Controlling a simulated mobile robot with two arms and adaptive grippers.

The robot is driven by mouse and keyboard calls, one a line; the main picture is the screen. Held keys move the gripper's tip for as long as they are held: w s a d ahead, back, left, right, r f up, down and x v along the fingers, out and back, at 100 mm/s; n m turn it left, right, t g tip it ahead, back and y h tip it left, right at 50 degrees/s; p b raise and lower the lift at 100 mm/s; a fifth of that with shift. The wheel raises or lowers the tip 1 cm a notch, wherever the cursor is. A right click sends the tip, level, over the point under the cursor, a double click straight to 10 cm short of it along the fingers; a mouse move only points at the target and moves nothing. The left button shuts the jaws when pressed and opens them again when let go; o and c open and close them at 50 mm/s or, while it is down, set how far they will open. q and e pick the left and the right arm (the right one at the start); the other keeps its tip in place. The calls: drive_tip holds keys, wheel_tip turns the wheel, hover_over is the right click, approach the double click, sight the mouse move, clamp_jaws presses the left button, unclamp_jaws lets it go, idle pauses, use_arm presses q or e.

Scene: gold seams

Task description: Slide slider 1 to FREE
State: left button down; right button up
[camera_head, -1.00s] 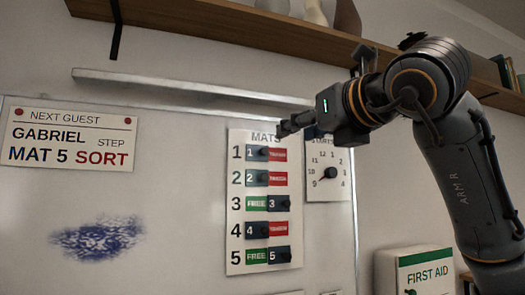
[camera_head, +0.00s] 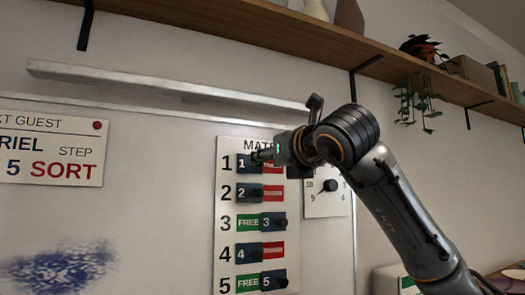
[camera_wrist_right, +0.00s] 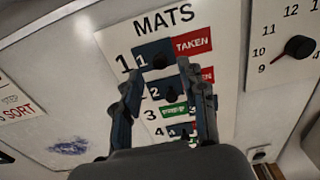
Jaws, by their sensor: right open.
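The MATS board (camera_head: 227,190) hangs on the whiteboard with several numbered rows. Slider 1 (camera_head: 242,164) is a dark blue block at the left of the top row, with the red TAKEN label showing on its right. In the right wrist view slider 1 (camera_wrist_right: 143,50) and its black knob show between the open fingers of my right gripper (camera_wrist_right: 161,63). In the head view my right gripper (camera_head: 268,154) is at the top row and partly hides slider 1 and the red label. Contact with the knob cannot be told. My left gripper is out of view.
Slider 2 (camera_head: 242,192) sits left, just below. Slider 3 (camera_head: 266,222) and slider 5 (camera_head: 268,280) sit right with FREE showing; slider 4 (camera_head: 241,251) sits left. A dial panel (camera_head: 312,207) is to the right. A metal ledge (camera_head: 160,86) and a shelf (camera_head: 260,37) are above.

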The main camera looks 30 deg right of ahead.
drive_tip(key=shift+w+d+p, duration=0.1)
drive_tip(key=shift+w+p, duration=0.4)
drive_tip(key=shift+w, duration=1.05)
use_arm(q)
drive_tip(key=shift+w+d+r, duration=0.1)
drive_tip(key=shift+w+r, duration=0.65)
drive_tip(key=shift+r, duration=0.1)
use_arm(e)
clamp_jaws()
